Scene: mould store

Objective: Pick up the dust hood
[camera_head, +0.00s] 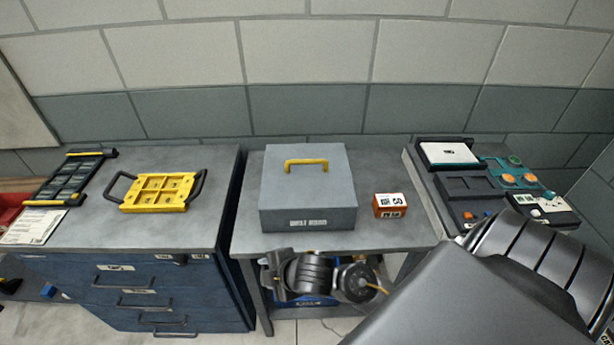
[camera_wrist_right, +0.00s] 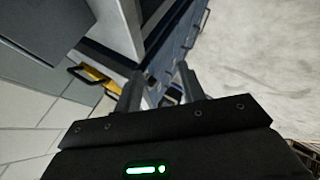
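The dust hood (camera_head: 308,200) is a grey box with a printed label on its front and a yellow handle (camera_head: 306,163) on top. It stands upright on the middle grey table (camera_head: 400,232). My right arm comes in from the lower right of the head view. Its gripper (camera_head: 274,265) is in front of and below the table's front edge, apart from the hood and handle. In the right wrist view, the gripper (camera_wrist_right: 158,84) has its two fingers apart with nothing between them. My left gripper is in neither view.
A small orange labelled box (camera_head: 390,206) stands close right of the hood. A blue drawer cabinet (camera_head: 150,290) at left carries a yellow frame (camera_head: 158,192) with black handles and a dark rack (camera_head: 70,180). The right table holds several trays and parts. A wall (camera_head: 300,105) stands behind.

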